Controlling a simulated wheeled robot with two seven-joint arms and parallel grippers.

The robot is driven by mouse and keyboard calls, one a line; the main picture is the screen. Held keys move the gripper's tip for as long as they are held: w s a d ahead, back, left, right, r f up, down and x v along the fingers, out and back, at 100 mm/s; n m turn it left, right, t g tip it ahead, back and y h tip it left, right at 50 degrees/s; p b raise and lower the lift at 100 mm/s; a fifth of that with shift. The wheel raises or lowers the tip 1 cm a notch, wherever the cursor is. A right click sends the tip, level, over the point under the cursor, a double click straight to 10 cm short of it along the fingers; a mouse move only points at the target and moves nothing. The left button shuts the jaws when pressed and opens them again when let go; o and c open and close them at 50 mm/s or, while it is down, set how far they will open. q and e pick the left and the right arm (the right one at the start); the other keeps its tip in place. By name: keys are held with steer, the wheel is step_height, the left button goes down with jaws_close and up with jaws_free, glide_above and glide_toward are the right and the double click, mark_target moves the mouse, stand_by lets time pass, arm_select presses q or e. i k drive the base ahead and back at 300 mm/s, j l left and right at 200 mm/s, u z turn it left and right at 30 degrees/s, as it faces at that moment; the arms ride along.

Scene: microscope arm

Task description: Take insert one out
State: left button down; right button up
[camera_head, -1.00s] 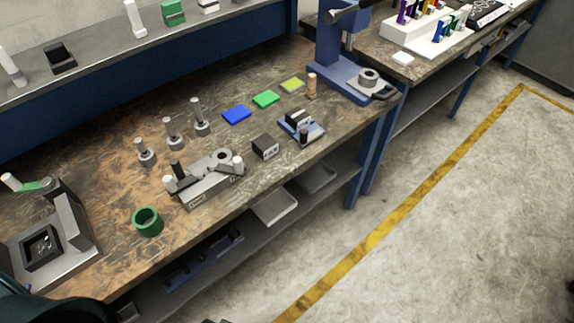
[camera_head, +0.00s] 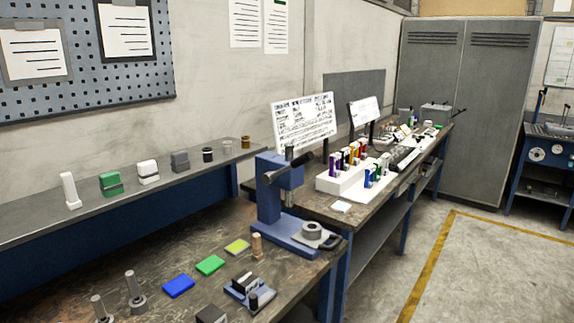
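I cannot tell which thing is insert one; no readable label marks it. A small blue-grey fixture (camera_head: 262,301) with dark and pale blocks on it sits at the bottom centre of the bench. A dark block (camera_head: 212,315) is cut off by the lower edge beside it. Two grey metal posts on round bases, a nearer one (camera_head: 99,306) and a farther one (camera_head: 134,284), stand at the bottom left. A blue lever press (camera_head: 268,207) stands at the bench's far right corner, with a grey ring (camera_head: 313,229) on its base. Neither gripper is in view.
Blue (camera_head: 178,285), green (camera_head: 210,265) and yellow (camera_head: 237,246) pads lie in a row beside a copper-coloured cylinder (camera_head: 257,246). A wall shelf (camera_head: 40,227) holds several small items. A second bench beyond carries a white rack (camera_head: 337,182). Grey lockers (camera_head: 460,110) and open floor lie right.

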mark_target(246, 282)
steer(key=u, duration=0.4)
steer(key=i+l+u, duration=0.15)
steer(key=l+u, duration=0.15)
steer(key=i+l+u, duration=0.25)
steer(key=i+l, duration=0.1)
steer(key=l, duration=0.35)
steer(key=i+l+u, duration=0.15)
steer(key=l, duration=0.75)
steer(key=i+l+u, duration=0.1)
steer(key=l, duration=0.4)
